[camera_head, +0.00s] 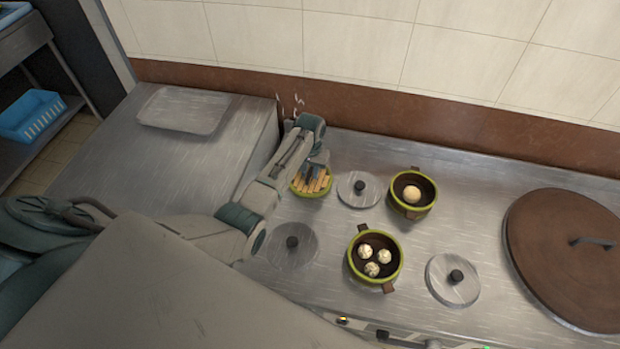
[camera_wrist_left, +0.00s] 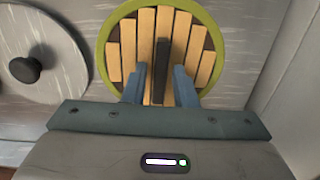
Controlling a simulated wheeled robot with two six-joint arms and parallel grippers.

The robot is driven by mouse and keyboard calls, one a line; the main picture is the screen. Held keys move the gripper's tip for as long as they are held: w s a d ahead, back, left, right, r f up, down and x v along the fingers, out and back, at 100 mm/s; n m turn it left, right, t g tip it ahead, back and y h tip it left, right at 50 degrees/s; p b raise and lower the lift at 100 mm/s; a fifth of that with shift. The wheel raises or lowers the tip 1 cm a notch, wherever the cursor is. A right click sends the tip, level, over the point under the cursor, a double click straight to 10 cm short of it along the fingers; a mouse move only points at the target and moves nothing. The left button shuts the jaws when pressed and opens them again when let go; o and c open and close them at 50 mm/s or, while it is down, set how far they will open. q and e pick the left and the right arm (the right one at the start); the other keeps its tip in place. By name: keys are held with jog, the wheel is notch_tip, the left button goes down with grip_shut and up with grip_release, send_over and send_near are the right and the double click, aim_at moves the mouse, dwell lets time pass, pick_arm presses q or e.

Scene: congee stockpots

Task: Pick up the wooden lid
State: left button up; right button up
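The round wooden lid (camera_wrist_left: 128,45) has pale slats and a dark upright handle (camera_wrist_left: 161,60), and sits inside a green rim (camera_wrist_left: 216,35). In the head view the slatted wooden lid (camera_head: 304,186) is left of centre, partly hidden by my left gripper (camera_head: 314,170). In the left wrist view my left gripper (camera_wrist_left: 160,78) is open, one blue finger on each side of the handle, with gaps showing. I cannot tell how deep the fingertips are. My right gripper is not in view.
Grey round lids with black knobs lie around: one right of the wooden lid (camera_head: 352,188), others nearer (camera_head: 302,249) (camera_head: 441,288). Green-rimmed pots hold a single bun (camera_head: 430,200) and several dumplings (camera_head: 357,272). A large brown lid (camera_head: 550,250) is at right; the wall (camera_head: 400,108) is behind.

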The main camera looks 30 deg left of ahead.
pick_arm(q)
grip_shut()
